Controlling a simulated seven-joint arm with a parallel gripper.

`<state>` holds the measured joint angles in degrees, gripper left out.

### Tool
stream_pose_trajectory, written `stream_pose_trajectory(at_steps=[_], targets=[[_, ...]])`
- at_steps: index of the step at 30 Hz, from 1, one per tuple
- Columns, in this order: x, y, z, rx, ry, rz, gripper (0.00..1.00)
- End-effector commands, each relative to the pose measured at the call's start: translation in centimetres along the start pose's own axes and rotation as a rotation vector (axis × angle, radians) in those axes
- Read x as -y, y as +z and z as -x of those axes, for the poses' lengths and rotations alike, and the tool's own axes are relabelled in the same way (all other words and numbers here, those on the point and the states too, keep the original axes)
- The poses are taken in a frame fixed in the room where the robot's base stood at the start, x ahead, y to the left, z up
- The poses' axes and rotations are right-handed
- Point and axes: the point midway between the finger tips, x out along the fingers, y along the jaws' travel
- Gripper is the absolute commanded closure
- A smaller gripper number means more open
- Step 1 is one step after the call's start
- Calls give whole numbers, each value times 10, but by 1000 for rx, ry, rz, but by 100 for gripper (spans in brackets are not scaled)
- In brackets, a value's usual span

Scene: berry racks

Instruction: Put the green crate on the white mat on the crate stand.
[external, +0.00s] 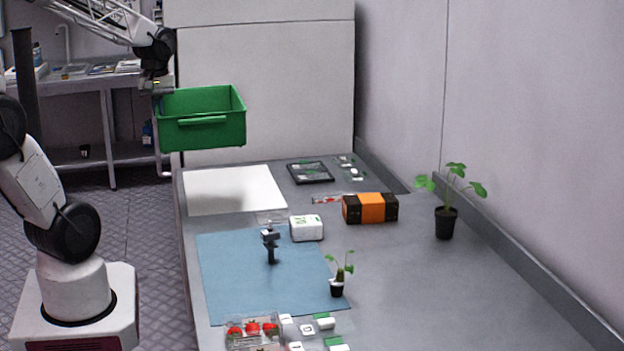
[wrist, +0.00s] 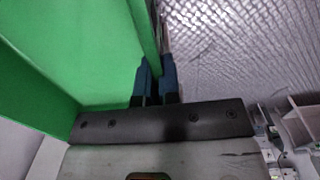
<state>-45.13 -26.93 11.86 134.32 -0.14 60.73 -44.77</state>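The green crate (external: 202,132) hangs upright in the air above the far left of the grey bench, with its open top facing up. In the external view, my gripper (external: 158,92) is at the crate's left edge. In the wrist view, my gripper's blue fingers (wrist: 154,78) stand on either side of the crate's thin wall (wrist: 146,40), closed on it. The crate's green inside fills the upper left there. The white mat (external: 234,192) lies flat and bare on the bench below the crate, with clear space between them.
A blue mat (external: 225,275) with a small dark upright tool (external: 270,245) lies nearer. A white box (external: 306,228), an orange-black box (external: 370,208), a dark tray (external: 310,172) and potted plants (external: 446,222) stand on the bench. A wall panel (external: 265,80) rises behind the crate.

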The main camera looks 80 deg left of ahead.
Motion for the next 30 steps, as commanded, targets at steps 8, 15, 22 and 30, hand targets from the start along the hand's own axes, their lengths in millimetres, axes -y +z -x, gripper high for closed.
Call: stream_pose_trajectory(at_steps=[8, 15, 22, 30], targets=[[25, -1, -6, -1, 1, 4, 100], [23, -1, -60, 3, -3, 1, 100], [23, 0, -122, 4, -4, 1, 100], [23, -1, -169, 1, -1, 1, 100]])
